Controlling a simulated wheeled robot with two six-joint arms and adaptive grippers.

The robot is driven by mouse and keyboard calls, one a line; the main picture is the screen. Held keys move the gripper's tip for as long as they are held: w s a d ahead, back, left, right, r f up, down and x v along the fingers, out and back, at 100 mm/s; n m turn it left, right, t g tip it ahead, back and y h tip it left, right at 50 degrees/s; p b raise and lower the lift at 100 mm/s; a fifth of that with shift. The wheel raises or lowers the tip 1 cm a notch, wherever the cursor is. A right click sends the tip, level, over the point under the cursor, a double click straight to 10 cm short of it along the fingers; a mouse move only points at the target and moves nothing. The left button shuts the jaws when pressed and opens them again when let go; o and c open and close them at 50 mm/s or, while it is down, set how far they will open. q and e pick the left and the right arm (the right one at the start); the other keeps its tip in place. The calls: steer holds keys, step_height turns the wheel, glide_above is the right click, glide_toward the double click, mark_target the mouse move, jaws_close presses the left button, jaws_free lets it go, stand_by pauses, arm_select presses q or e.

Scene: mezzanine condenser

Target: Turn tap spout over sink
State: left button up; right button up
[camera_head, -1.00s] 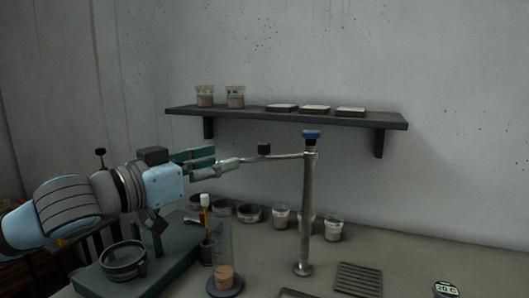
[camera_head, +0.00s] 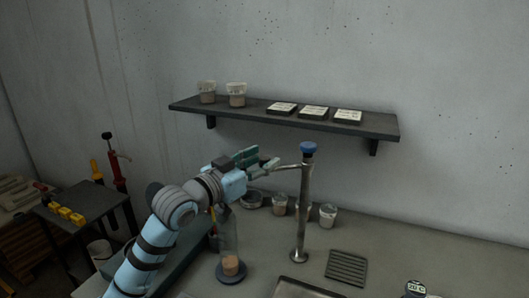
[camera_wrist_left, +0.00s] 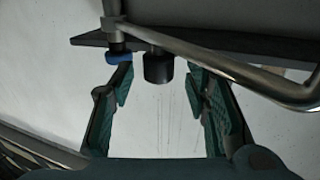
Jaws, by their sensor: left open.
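The tap is a metal post (camera_head: 301,215) with a blue cap (camera_head: 308,148) on top; the cap also shows in the left wrist view (camera_wrist_left: 120,57). Its thin spout (camera_head: 288,168) reaches left from the post top to my left gripper (camera_head: 264,162), which hides its far end. In the left wrist view the spout (camera_wrist_left: 225,58) crosses above the fingertips and bends at the right edge. My left gripper (camera_wrist_left: 163,88) is open, with a black knob (camera_wrist_left: 158,67) between its fingers; contact cannot be told. The sink's rim (camera_head: 300,286) is cut off at the bottom.
A shelf (camera_head: 250,116) with cups and flat blocks hangs behind the tap. Cups (camera_head: 327,215) stand behind the post. A glass cylinder (camera_head: 230,240) stands below my left arm. A ridged drain plate (camera_head: 346,267) lies right of the post. The counter's right side is mostly clear.

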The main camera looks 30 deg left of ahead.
arm_select(q)
steer(key=shift+x, duration=0.85)
steer(key=shift+d+f, duration=0.1)
jaws_close()
